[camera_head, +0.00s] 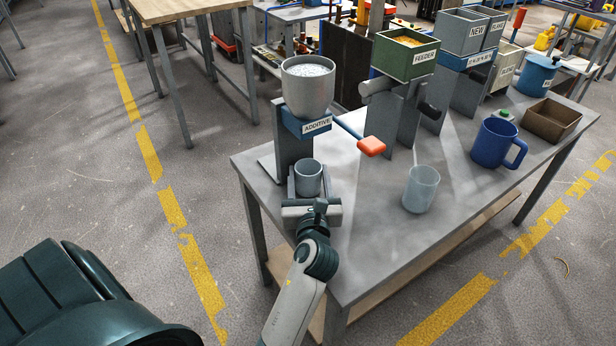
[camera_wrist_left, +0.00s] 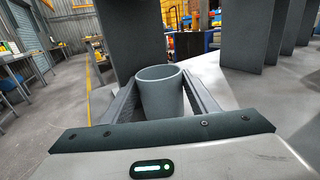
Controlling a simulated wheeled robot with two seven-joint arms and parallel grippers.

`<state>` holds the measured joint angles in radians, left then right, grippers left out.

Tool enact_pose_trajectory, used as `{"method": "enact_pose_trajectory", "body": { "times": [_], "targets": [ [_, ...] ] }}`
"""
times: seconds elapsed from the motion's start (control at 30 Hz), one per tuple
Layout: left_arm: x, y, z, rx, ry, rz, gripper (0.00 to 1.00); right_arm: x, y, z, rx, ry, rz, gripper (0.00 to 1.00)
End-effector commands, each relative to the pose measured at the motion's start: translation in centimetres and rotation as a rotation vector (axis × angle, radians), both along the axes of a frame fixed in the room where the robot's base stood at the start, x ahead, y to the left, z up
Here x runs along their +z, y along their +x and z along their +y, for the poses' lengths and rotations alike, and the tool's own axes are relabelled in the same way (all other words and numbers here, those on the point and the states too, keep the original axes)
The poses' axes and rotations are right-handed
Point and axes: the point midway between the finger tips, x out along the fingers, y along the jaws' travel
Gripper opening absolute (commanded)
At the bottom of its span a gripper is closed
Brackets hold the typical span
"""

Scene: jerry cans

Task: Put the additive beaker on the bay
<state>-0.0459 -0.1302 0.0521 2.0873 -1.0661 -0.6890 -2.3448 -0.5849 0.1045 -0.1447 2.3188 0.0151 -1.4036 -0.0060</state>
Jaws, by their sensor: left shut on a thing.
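A small grey beaker (camera_head: 308,185), upright, is between the fingers of my left gripper (camera_head: 306,178), which is shut on it. In the left wrist view the beaker (camera_wrist_left: 161,98) stands between the two fingers, its rim open and facing up. It is just in front of and below the dispenser labelled ADDITIVE (camera_head: 317,126), which carries a grey hopper (camera_head: 307,92) full of pale granules. I cannot tell whether the beaker's base touches the table. No bay is labelled as such. My right gripper is not in view.
An orange-tipped lever (camera_head: 371,146) sticks out right of the dispenser. On the table (camera_head: 375,240) stand a translucent cup (camera_head: 421,192), a blue mug (camera_head: 492,143) and a brown tray (camera_head: 551,120). A green FEEDER bin (camera_head: 405,57) is behind. The table's front middle is clear.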

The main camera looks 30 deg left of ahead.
Motion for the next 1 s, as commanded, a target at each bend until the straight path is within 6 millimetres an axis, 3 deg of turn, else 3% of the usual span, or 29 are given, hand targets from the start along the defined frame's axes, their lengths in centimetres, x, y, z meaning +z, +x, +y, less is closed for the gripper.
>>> {"method": "enact_pose_trajectory", "body": {
  "times": [0.3, 0.33, 0.4, 1.0],
  "targets": [
    [-0.31, 0.02, 0.01, 0.000, 0.001, 0.001, 0.31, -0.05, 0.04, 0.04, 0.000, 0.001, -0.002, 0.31],
    [-0.30, 0.02, 0.01, 0.000, 0.001, 0.001, 0.58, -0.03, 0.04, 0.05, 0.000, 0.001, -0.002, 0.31],
    [-0.27, 0.02, 0.01, 0.000, 0.001, 0.001, 0.72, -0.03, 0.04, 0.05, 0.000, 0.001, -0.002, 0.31],
    [0.16, 0.09, 0.32, -0.001, 0.002, 0.001, 0.72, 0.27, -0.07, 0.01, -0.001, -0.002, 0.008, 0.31]
  ]
}}
